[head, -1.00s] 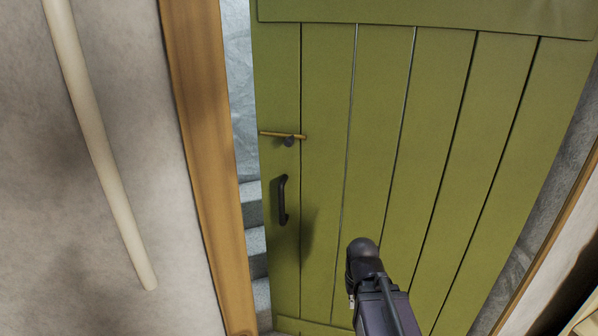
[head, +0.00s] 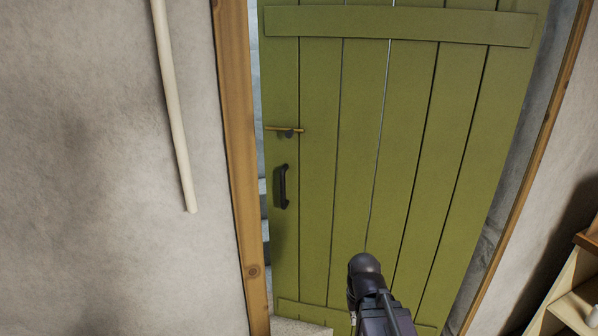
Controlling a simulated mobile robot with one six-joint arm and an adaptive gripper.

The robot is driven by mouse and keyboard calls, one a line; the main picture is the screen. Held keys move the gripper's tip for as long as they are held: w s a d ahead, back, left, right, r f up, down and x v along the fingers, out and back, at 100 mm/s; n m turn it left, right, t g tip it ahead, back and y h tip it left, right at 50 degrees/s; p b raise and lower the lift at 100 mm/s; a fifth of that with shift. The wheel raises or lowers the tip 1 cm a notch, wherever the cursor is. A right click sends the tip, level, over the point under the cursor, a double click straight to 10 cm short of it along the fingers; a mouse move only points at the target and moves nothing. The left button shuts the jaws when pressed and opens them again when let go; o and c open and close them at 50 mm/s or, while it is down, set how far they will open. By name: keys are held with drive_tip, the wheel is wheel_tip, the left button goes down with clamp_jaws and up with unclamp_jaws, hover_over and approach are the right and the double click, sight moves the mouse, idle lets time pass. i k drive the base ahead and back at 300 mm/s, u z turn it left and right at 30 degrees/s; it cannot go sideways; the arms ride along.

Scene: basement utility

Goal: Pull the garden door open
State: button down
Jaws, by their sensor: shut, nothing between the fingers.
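The garden door (head: 405,150) is a green plank door with cross battens, and it fills the middle of the head view. It stands ajar, with a narrow gap between its left edge and the wooden frame. A dark upright pull handle (head: 281,187) is on its left plank. Above the handle is a brass-coloured lever or latch bar (head: 286,130) on a dark knob. My dark arm rises from the bottom, right of the handle and apart from it in the picture. The fingers of my gripper do not show.
The wooden frame post (head: 238,150) stands left of the door. A pale pipe (head: 174,110) runs down the left wall. Grey stone shows through the gap and right of the door. A light wooden shelf unit (head: 575,295) stands at the lower right.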

sight(458, 73)
drive_tip(key=k, duration=0.65)
drive_tip(key=z, duration=0.65)
drive_tip(key=i, duration=1.2)
drive_tip(key=u, duration=0.4)
drive_tip(key=i, duration=0.7)
drive_tip(key=u, duration=0.3)
